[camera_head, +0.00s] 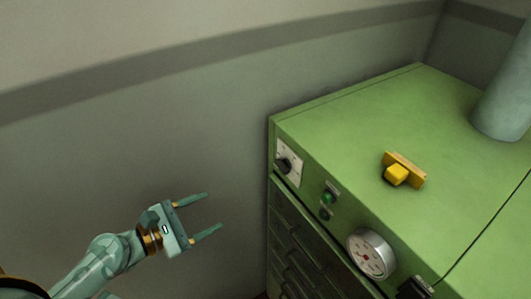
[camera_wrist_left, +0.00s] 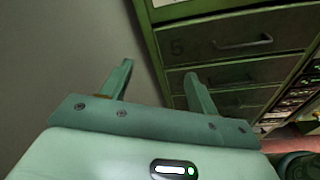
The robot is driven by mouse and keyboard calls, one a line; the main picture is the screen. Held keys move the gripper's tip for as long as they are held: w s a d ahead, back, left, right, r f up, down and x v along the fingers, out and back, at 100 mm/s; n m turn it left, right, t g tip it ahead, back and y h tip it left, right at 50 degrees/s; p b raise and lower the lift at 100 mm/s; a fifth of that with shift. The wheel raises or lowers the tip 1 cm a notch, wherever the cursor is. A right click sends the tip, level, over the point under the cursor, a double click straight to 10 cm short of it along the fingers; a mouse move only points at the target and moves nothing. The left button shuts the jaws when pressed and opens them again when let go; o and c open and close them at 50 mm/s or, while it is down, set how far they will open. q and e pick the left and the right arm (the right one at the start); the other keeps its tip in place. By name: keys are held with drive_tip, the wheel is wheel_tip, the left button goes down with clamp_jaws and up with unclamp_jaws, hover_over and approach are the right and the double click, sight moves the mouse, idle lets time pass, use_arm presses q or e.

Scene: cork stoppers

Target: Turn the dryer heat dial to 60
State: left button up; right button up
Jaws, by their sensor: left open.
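The green dryer cabinet (camera_head: 340,118) fills the right of the head view. A black dial (camera_head: 284,165) on a pale plate sits at the upper left of its front; the scale marks are too small to read. My left gripper (camera_head: 214,213) is open and empty, to the left of the cabinet and lower in the picture than the dial, apart from it. In the left wrist view the open fingers (camera_wrist_left: 155,82) point toward the cabinet's drawers, and the dial is not in that view. My right gripper is not in view.
A green button (camera_head: 328,197) and a round white gauge (camera_head: 371,253) are on the front, right of the dial. A yellow block-like object (camera_head: 402,171) and a grey pipe (camera_head: 503,95) stand on top. Drawers (camera_wrist_left: 232,42) lie below. Free room surrounds my left gripper.

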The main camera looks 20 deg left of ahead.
use_arm(q)
drive_tip(key=d+r+n+h, duration=0.2)
drive_tip(key=d+r+n, duration=0.15)
drive_tip(key=r, duration=0.45)
drive_tip(key=p, duration=0.4)
approach(279, 167)
drive_tip(key=shift+n+t, duration=0.35)
drive_tip(key=shift+t, duration=0.05)
drive_tip(key=p+x, duration=0.1)
drive_tip(key=x, duration=0.3)
drive_tip(key=p+x, duration=0.1)
drive_tip(key=x, duration=0.3)
drive_tip(key=shift+w+d+f, duration=0.1)
drive_tip(key=shift+f, duration=0.15)
drive_tip(key=shift+w+d+f, duration=0.1)
drive_tip(key=shift+w+d, duration=0.25)
drive_tip(key=shift+w, duration=0.05)
drive_tip(key=c, duration=1)
